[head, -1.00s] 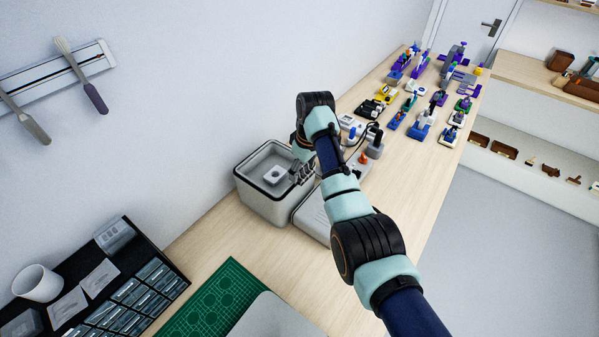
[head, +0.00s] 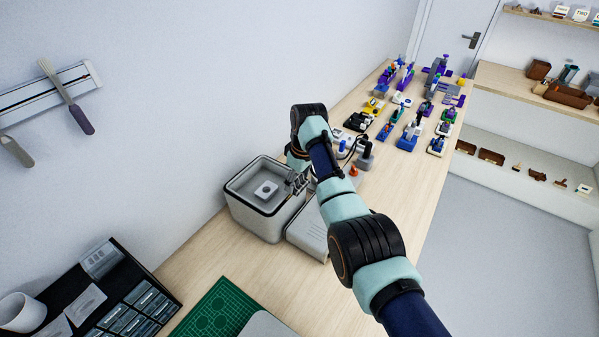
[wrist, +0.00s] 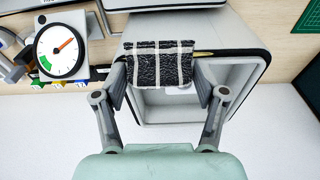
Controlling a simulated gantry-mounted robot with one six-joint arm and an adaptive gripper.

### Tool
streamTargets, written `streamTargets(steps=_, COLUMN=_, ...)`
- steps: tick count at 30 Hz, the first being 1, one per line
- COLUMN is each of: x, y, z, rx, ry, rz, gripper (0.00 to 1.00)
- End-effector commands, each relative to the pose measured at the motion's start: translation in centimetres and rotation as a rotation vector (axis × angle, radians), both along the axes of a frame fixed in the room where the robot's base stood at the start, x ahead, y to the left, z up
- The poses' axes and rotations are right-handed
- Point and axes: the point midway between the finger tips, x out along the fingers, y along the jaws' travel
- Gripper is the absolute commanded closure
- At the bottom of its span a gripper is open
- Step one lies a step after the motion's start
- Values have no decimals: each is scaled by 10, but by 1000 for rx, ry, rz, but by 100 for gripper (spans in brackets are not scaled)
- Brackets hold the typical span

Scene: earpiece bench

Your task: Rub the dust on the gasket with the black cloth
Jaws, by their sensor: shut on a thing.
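My gripper (wrist: 160,80) is shut on the black cloth (wrist: 158,66), which has white stripes and spans between the fingers. The cloth lies over the dark rim of a grey open box (wrist: 150,115); whether it presses on the rim I cannot tell. The dark rim strip, which looks like the gasket (wrist: 240,53), runs out to the right of the cloth. A tan streak, likely the dust (wrist: 204,53), shows on it just beside the cloth. In the head view my gripper (head: 297,182) is at the right side of the box (head: 262,222); the cloth is hard to make out there.
A small pale block (head: 266,189) sits inside the box. A grey lid-like panel (head: 309,232) is beside the box. A round dial (wrist: 61,50) stands left of the cloth in the wrist view. Several small devices crowd the bench beyond; a green mat (head: 212,312) lies nearer.

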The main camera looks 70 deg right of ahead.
Motion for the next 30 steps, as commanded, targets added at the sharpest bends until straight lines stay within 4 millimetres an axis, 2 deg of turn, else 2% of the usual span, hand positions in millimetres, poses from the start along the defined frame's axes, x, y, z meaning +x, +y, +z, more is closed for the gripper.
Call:
streamTargets(steps=2, x=1, y=6, z=5, rx=1, ry=1, rz=0, gripper=57)
streamTargets(steps=9, x=6, y=26, z=0, rx=1, ry=1, rz=1, gripper=57)
streamTargets(steps=17, x=8, y=32, z=-4, rx=4, ry=2, rz=0, gripper=56)
streamTargets(steps=24, x=14, y=56, z=-3, rx=4, ry=2, rz=1, gripper=56)
streamTargets(steps=30, x=16, y=67, z=-1, rx=4, ry=2, rz=0, gripper=56)
